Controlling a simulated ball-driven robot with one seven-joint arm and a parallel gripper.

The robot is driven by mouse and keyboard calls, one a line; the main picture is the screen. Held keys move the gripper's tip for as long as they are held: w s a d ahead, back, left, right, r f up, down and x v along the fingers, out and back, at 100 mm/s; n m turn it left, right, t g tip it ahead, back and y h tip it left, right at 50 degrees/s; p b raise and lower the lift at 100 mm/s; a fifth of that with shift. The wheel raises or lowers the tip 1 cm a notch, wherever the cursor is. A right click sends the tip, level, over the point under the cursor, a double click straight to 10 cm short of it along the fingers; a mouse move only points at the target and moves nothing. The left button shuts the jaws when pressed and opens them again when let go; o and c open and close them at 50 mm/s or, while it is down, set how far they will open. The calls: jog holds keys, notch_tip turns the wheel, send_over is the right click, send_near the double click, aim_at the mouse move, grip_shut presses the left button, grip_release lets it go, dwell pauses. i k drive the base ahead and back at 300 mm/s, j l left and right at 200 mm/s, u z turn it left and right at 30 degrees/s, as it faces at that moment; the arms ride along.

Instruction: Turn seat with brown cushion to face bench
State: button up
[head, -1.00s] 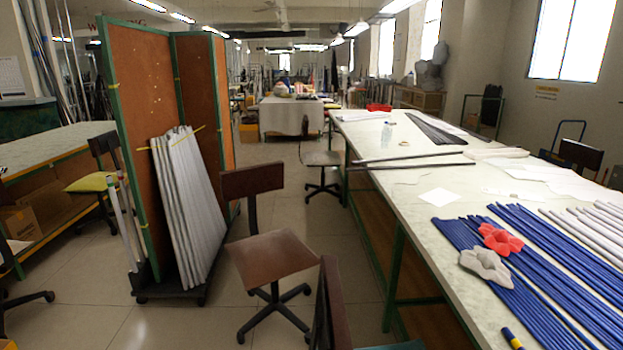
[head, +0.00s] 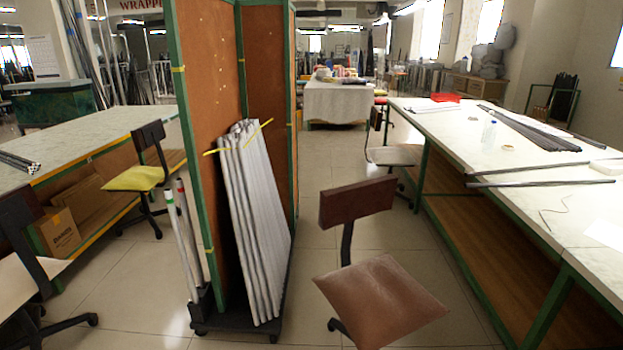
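The seat with the brown cushion (head: 381,298) is at the bottom centre right in the head view. Its dark brown backrest (head: 357,201) stands at the far left side of the cushion on a dark post. Most of its wheeled base is cut off by the lower picture edge. The long white-topped bench (head: 505,166) with green legs runs along the right side, apart from the seat. My gripper is not in view.
A wheeled rack (head: 212,150) with brown boards holds pale rods just left of the seat. A pale-cushioned chair (head: 397,155) stands by the bench farther back. A yellow-cushioned chair (head: 136,179) stands left. Open floor (head: 335,150) runs down the middle aisle.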

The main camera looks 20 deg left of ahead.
aim_at(379, 304)
jog(key=i+j+u, duration=0.1)
jog(key=i+j, duration=0.3)
jog(key=i+j+u, duration=0.1)
jog(key=i+j, duration=0.2)
jog(key=i, duration=0.35)
jog(key=i+j+u, duration=0.1)
jog(key=i+j, duration=0.2)
jog(key=i, duration=0.25)
